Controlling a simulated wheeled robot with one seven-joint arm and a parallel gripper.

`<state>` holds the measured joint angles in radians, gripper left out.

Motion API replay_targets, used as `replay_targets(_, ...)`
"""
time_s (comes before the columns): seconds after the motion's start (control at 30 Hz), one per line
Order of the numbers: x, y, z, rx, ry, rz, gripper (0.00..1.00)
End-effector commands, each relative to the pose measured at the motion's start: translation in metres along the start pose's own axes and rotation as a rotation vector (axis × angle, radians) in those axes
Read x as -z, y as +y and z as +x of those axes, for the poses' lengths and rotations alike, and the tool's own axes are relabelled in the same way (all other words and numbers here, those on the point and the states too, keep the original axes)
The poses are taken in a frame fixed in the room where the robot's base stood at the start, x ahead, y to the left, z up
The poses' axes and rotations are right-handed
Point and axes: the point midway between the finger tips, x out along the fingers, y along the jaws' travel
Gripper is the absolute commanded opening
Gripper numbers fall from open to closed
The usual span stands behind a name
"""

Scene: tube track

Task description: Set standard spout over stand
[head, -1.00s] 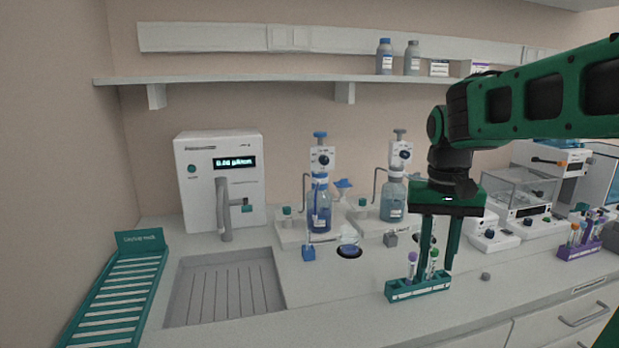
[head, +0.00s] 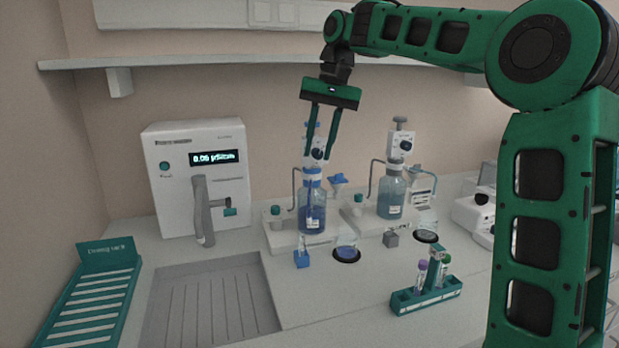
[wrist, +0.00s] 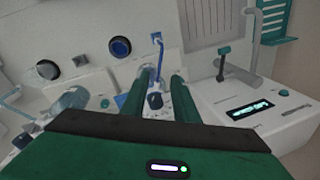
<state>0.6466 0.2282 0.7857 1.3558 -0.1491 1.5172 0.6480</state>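The blue-marked dispenser (head: 313,212) has a blue-liquid bottle and a white pump head, partly behind my fingers. A thin bent tube (head: 294,185) shows at its left. I cannot tell for sure which part is the standard spout. My gripper (head: 319,156) is open, pointing down at the pump head; in the wrist view the dark knob (wrist: 154,101) shows between its fingers. I see no firm hold on anything.
A second dispenser (head: 391,195) and a grey block (head: 391,239) are to the right. A black-ringed round spot (head: 346,254) lies near the blue stand. A green tube rack (head: 427,296) is at front right, a sink (head: 213,305) at left, the display unit (head: 200,177) behind it.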

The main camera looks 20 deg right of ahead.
Motion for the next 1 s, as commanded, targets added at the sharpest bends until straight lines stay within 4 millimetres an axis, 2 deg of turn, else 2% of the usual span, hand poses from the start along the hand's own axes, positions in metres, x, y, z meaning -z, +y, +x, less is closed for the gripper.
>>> replay_targets(0.2,-0.002,-0.002,0.041,-0.001,-0.003,-0.003,0.27)
replay_targets(0.4,-0.002,-0.002,0.068,0.0,-0.002,-0.004,0.27)
replay_targets(0.6,-0.002,-0.002,0.079,0.0,0.0,-0.003,0.27)
replay_targets(0.87,-0.002,-0.001,0.08,0.0,0.001,-0.003,0.27)
replay_targets(1.0,-0.002,-0.001,0.08,0.0,0.001,-0.003,0.0)
